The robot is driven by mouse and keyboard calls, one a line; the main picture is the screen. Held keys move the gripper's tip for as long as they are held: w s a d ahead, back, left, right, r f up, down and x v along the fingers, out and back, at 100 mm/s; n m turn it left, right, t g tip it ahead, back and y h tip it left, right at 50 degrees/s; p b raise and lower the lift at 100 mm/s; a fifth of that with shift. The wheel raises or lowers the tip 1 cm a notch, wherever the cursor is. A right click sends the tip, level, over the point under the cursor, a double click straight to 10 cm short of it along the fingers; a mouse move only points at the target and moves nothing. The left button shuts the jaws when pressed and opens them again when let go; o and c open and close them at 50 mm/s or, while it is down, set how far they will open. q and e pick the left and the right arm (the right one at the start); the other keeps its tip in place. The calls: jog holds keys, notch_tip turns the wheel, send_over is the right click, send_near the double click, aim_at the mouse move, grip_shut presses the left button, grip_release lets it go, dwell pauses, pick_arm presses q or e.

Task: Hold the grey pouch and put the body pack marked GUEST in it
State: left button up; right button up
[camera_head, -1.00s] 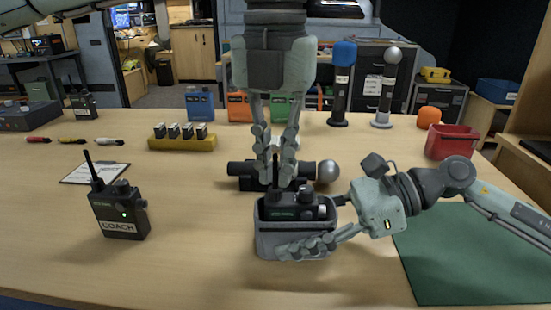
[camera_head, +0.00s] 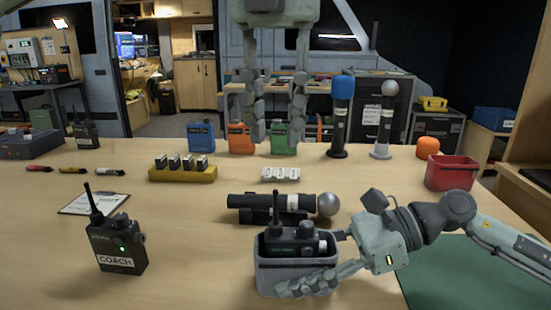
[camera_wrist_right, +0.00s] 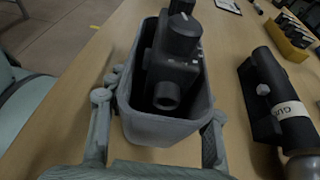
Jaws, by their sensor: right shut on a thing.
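The grey pouch (camera_head: 290,277) stands upright on the table, right of the middle. My right gripper (camera_head: 318,268) is shut on it, with its fingers on either side in the right wrist view (camera_wrist_right: 160,125). A black body pack (camera_head: 292,245) with a stub antenna and knobs sits upright inside the pouch, its top above the rim; it also shows in the right wrist view (camera_wrist_right: 175,65). Its name label is hidden by the pouch. My left gripper (camera_head: 277,135) is open and empty, raised above and behind the pouch.
A body pack marked COACH (camera_head: 116,245) stands at the left. A black handheld microphone (camera_head: 272,203) lies behind the pouch; its label partly reads GU in the wrist view (camera_wrist_right: 290,110). A yellow battery holder (camera_head: 183,175), red bin (camera_head: 452,173) and green mat (camera_head: 470,275) lie around.

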pick_arm(q)
jog(key=shift+r, duration=0.9)
pick_arm(e)
jog(key=o, duration=1.2)
jog(key=shift+d, duration=0.1)
